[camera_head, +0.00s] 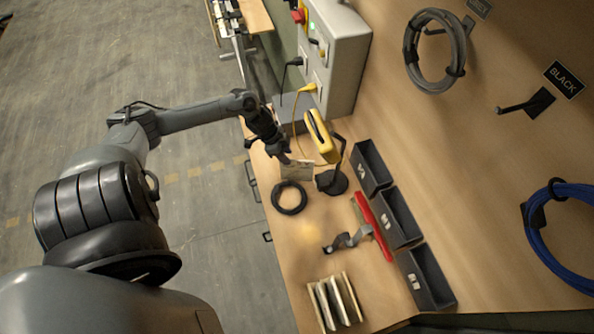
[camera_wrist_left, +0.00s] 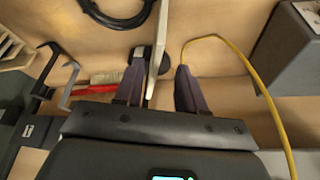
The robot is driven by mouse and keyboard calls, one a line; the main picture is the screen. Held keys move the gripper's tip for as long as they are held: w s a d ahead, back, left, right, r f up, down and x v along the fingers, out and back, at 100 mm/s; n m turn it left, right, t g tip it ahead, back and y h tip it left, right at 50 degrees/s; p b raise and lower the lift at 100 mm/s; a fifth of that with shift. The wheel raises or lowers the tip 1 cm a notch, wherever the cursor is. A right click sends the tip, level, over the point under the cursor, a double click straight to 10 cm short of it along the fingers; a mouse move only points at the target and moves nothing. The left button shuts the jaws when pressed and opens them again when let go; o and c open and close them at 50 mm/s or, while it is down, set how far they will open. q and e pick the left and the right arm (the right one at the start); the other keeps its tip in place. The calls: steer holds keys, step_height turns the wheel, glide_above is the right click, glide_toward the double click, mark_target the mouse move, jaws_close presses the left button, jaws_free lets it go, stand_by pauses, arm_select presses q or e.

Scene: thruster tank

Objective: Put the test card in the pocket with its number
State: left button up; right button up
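The test card (camera_head: 297,170) is a pale flat piece at the tip of my left gripper (camera_head: 284,156), above the table's left edge. In the left wrist view the card (camera_wrist_left: 158,45) shows almost edge-on, as a pale strip between the two fingers of my left gripper (camera_wrist_left: 160,75). The fingers stand apart. The strip is closer to the left finger, with a clear gap to the right one. Its number cannot be read. Three dark pockets with small white labels stand in a row: far (camera_head: 372,170), middle (camera_head: 397,218), near (camera_head: 424,279). My right gripper is out of view.
A yellow device (camera_head: 320,137) stands on a black base (camera_head: 331,182) beside the card. A black cable ring (camera_head: 289,198), a metal bracket (camera_head: 347,241) and a red brush (camera_head: 373,228) lie nearby. A rack (camera_head: 335,302) holds several pale plates. A grey box (camera_head: 335,55) stands behind.

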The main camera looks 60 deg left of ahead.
arm_select(q)
glide_above(297, 171)
steer(key=s+a, duration=0.1)
step_height(297, 171, down, 4)
steer(key=shift+f+p, duration=0.3)
steer(key=shift+f, duration=0.3)
jaws_close()
